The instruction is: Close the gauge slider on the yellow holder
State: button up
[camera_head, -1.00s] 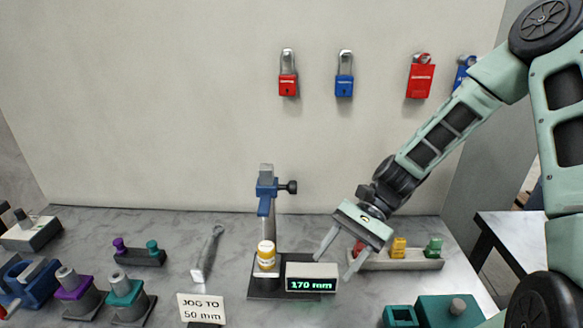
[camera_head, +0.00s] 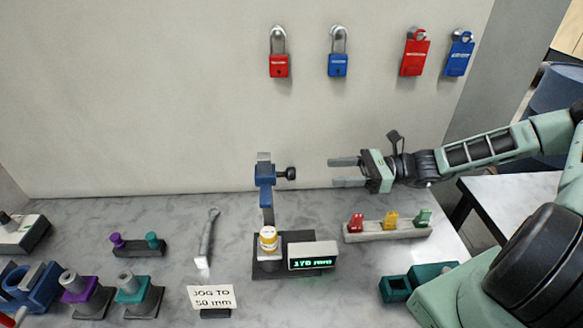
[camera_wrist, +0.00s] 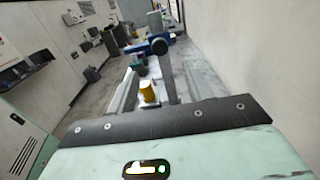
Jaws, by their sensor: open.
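The height gauge stands mid-table in the head view, with a blue slider (camera_head: 266,176) high on its grey column and a dark knob (camera_head: 286,174) on the slider's right. The yellow-and-white holder (camera_head: 268,240) sits upright on the gauge's dark base, well below the slider. The gauge display (camera_head: 312,256) seems to read 170 mm. My gripper (camera_head: 345,172) is open and empty, pointing left at about the slider's height, apart from the knob. In the wrist view a yellow piece (camera_wrist: 148,92) and a dark knob (camera_wrist: 158,46) show beyond the fingers.
A sign (camera_head: 212,298) reads "JOG TO 50 mm". A grey tray (camera_head: 390,232) with red, yellow and green pieces lies below and right of my gripper. A wrench-like tool (camera_head: 207,238) lies left of the gauge. Padlocks hang on the back wall.

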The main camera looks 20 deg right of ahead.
aim_at(291, 175)
jog(key=p+x, duration=0.4)
jog(key=x, duration=0.7)
jog(key=shift+w+a, duration=0.1)
jog(key=shift+a, duration=0.3)
jog(key=shift+f, duration=0.1)
jog(key=c, duration=0.9)
